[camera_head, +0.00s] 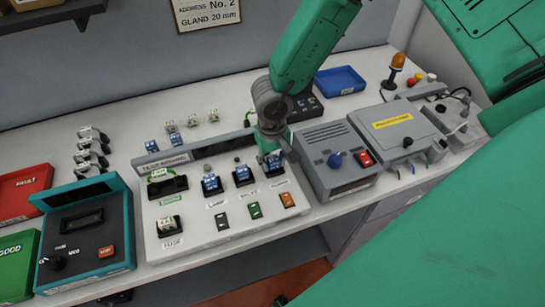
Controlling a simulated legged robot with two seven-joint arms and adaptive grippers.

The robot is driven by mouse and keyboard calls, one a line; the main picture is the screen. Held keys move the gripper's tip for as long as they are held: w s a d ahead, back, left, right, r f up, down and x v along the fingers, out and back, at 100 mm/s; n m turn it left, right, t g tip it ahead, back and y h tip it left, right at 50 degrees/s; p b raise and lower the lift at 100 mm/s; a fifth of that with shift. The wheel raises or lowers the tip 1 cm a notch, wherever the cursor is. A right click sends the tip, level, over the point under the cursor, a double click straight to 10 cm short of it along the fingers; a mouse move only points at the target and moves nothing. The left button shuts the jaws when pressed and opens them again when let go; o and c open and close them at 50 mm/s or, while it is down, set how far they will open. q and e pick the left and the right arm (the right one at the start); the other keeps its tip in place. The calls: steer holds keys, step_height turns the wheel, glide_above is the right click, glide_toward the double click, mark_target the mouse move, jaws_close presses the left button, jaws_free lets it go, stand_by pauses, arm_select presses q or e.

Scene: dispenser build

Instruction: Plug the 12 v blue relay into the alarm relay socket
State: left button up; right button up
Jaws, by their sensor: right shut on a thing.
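My right gripper (274,151) comes down from the top onto the right end of the grey test board (195,246). It is shut on a blue relay (275,164), which is upright at the rightmost black socket, above the orange switch. The fingers partly hide the relay, and I cannot tell whether it is fully seated in the socket. Two other blue relays stand in the sockets to its left, the left one (211,184) and the middle one (242,174). The small socket labels are too blurred to read surely. My left gripper is not in view.
Loose blue relays (151,146) and pale relays (191,120) stand behind the board. A teal tester (88,238), red tray (22,192) and green tray (17,262) are at left. A blue tray (340,80) lies behind.

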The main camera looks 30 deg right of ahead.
stand_by(0.3)
steer(key=o, duration=1.5)
steer(key=shift+c, duration=0.2)
steer(key=shift+r, duration=3.45)
steer(key=shift+s, duration=0.15)
